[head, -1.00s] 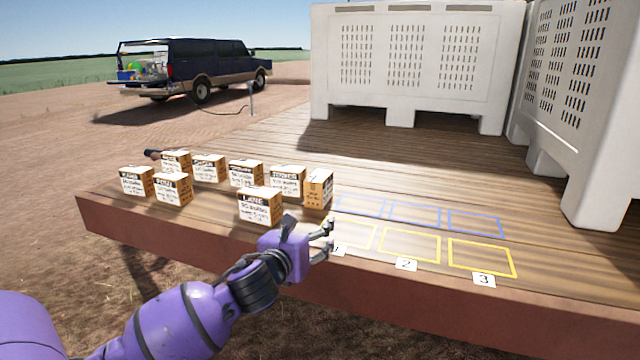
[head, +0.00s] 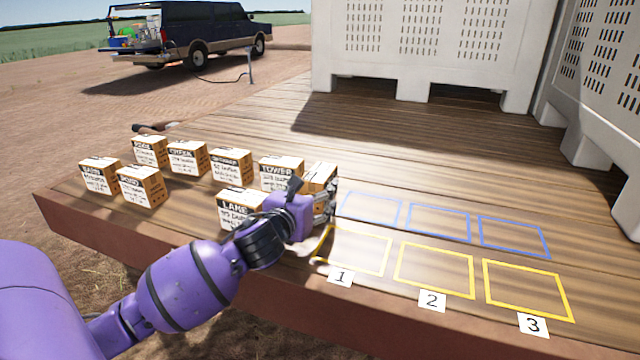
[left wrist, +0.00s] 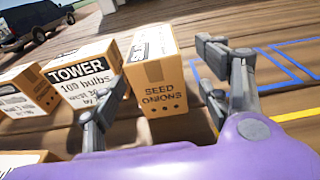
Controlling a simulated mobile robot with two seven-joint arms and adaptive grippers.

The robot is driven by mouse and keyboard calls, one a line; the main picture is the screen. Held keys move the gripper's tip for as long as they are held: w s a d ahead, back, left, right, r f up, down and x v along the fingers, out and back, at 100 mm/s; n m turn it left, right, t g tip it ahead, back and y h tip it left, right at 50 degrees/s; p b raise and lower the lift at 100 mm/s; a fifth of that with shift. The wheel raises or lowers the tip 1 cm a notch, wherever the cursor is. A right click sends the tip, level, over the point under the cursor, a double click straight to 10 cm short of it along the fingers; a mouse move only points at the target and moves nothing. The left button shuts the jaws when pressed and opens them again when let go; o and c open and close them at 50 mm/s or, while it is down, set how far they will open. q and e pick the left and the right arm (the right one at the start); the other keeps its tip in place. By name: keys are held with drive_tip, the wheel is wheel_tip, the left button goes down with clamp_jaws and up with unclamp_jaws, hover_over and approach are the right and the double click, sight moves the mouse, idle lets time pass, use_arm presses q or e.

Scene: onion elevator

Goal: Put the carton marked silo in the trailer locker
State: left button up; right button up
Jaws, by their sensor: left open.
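My left gripper (head: 328,207) is open, close in front of a turned tan carton (head: 320,176) at the right end of the back row. In the left wrist view that carton (left wrist: 160,75) reads "SEED ONIONS" on the side facing me and stands between the spread fingers, not gripped. Its name label is not readable. A carton marked TOWER (head: 281,172) stands just left of it, and one marked LAKE (head: 238,207) is nearer, partly behind my gripper. I can read no SILO label; several other labels are too small or slanted. I cannot identify the trailer locker. My right gripper is not in view.
More cartons (head: 140,187) stand to the left on the wooden deck (head: 450,160). Empty blue outlines (head: 440,222) and yellow outlines (head: 435,270) numbered 1 to 3 lie right. White slotted bins (head: 420,45) stand behind. A dark vehicle (head: 200,35) with an open rear is beyond.

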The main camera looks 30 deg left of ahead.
use_arm(q)
drive_tip(key=shift+x, duration=0.9)
drive_tip(key=x, duration=0.4)
drive_tip(key=shift+w+a+f, duration=0.15)
drive_tip(key=shift+w+a, duration=0.05)
drive_tip(key=shift+w, duration=0.1)
drive_tip(key=shift+s, duration=0.1)
